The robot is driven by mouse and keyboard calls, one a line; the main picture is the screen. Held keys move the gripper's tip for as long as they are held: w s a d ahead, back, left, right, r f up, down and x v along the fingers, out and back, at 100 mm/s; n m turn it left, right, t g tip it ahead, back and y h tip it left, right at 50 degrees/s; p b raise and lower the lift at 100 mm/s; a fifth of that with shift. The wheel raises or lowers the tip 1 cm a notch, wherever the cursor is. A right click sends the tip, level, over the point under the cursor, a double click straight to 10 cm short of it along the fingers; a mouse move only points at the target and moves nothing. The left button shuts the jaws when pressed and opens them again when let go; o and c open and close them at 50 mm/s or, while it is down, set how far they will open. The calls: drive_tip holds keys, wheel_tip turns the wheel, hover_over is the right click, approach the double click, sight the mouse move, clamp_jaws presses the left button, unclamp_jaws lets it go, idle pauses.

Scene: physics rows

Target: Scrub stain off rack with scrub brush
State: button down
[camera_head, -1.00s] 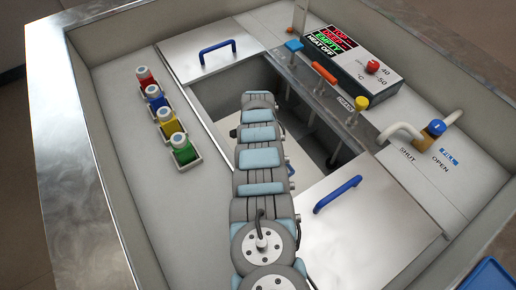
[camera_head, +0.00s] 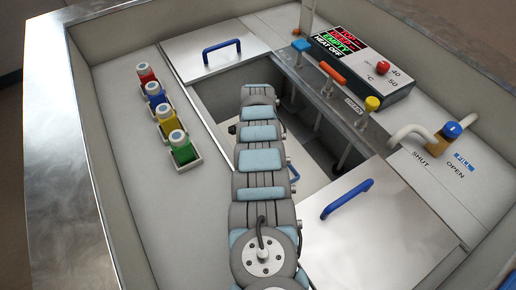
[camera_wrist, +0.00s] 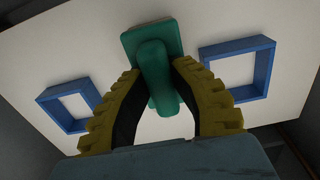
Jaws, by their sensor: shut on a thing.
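My gripper (camera_wrist: 158,72) shows in the wrist view with its yellow and black fingers shut around the handle of a green scrub brush (camera_wrist: 151,37). The brush's flat green head lies beyond the fingertips, over a pale flat panel (camera_wrist: 200,30), which may be the rack. Two blue square frames sit on this panel, one on the left (camera_wrist: 46,101) and one on the right (camera_wrist: 268,69). I cannot tell whether the brush touches the panel. No stain shows. In the head view my arm reaches into the open tank (camera_head: 225,92), and my gripper and the brush are hidden.
Metal lids with blue handles cover parts of the tank at the back (camera_head: 215,65) and front right (camera_head: 375,225). Coloured bottles (camera_head: 182,147) stand in holders on the left. Coloured knobs (camera_head: 333,73), a control box (camera_head: 365,65) and a tap (camera_head: 449,132) stand on the right.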

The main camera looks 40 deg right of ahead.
drive_tip(key=shift+r, duration=0.1)
idle(0.3)
drive_tip(key=shift+a+r+p, duration=0.1)
drive_tip(key=shift+r+p, duration=0.25)
drive_tip(key=shift+s+d+b, duration=0.5)
drive_tip(key=shift+s+d, duration=0.1)
drive_tip(key=shift+d, duration=0.4)
drive_tip(key=shift+s+d+b, duration=0.5)
drive_tip(key=shift+s+d, duration=0.1)
drive_tip(key=shift+d, duration=0.35)
drive_tip(key=shift+s+d+b, duration=0.5)
drive_tip(key=shift+s+d, duration=0.1)
drive_tip(key=shift+d, duration=0.4)
drive_tip(key=shift+f+b, duration=0.4)
drive_tip(key=shift+b, duration=0.1)
drive_tip(key=w+b, duration=0.1)
drive_tip(key=b, duration=0.2)
drive_tip(key=shift+f, duration=0.1)
